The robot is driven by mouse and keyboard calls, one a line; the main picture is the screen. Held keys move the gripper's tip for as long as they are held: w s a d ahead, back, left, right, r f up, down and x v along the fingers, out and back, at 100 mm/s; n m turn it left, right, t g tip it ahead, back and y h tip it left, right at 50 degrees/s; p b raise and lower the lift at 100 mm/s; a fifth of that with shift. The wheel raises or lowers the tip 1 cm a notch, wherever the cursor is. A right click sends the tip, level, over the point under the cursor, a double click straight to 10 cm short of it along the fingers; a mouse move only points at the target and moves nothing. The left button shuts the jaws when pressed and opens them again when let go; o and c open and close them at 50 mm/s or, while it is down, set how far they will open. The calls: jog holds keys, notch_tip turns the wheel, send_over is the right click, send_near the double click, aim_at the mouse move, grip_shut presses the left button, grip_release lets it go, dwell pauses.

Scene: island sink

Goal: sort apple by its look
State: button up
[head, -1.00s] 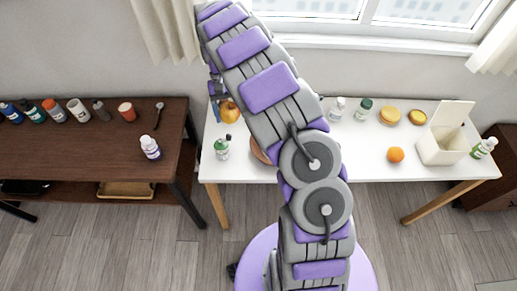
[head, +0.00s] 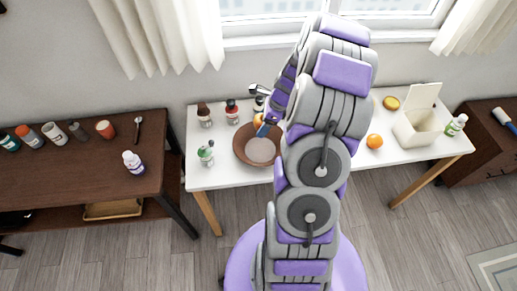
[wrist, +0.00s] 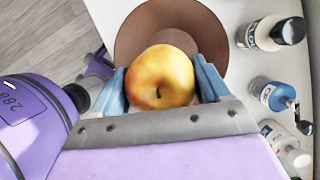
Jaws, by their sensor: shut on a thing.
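A yellow-orange apple (wrist: 160,80) with a reddish blush is held between the blue fingers of my gripper (wrist: 163,86) in the wrist view. Its dark stem hollow faces the camera. In the head view the apple (head: 258,121) shows in part beside the blue fingertips, at the far side of a brown bowl (head: 242,143) on the white table. In the wrist view the bowl (wrist: 134,32) lies beyond the apple, with the apple in front of its near part. My arm hides part of the table behind it.
An orange (head: 375,141), a round yellow item (head: 391,103) and an open-lidded cream box (head: 412,133) stand on the right of the white table (head: 226,181). A dark table (head: 75,180) at left holds more bottles.

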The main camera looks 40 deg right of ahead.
jog(key=d+f+b, duration=0.2)
jog(key=f, duration=0.1)
jog(key=shift+d+f+b, duration=0.25)
jog(key=shift+d+b, duration=0.1)
jog(key=f+b, duration=0.1)
jog(key=a+f+b, duration=0.1)
jog(key=b, duration=0.1)
jog(key=shift+a+f, duration=0.2)
jog(key=shift+f, duration=0.1)
jog(key=o, duration=1)
jog(key=shift+d+f, duration=0.15)
jog(key=shift+d, duration=0.3)
jog(key=shift+o, duration=0.6)
jog(key=shift+a, duration=0.2)
jog(key=p+v, duration=0.3)
jog(key=v, duration=1.4)
jog(key=shift+a+r+p, duration=0.15)
jog(key=shift+r+p, duration=0.05)
jog(key=shift+p, duration=0.15)
jog(key=shift+a, duration=0.3)
